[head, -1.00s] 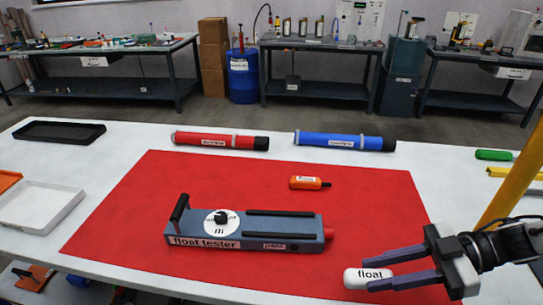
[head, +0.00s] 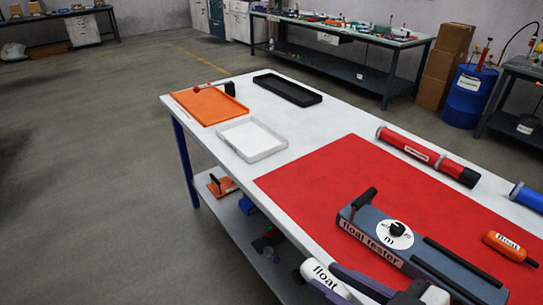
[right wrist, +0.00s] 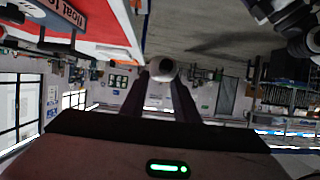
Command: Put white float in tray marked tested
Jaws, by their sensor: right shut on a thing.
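The white float (head: 320,272), labelled "float", is at the bottom of the head view, by the table's near edge. My right gripper (head: 329,279) is shut on it. In the right wrist view the float (right wrist: 163,69) shows as a pale round end between the fingertips. At the table's far left end lie an orange tray (head: 210,106), a white tray (head: 252,140) and a black tray (head: 286,90). I can read no "tested" mark on any of them. The white tray looks empty. My left gripper is not seen.
The float tester (head: 385,235) stands on the red mat (head: 315,180), close to my right gripper. An orange float (head: 508,245) lies right of it. Red (head: 425,155) and blue (head: 527,198) pump tubes lie behind. A small red-ended item sits at the orange tray's back edge.

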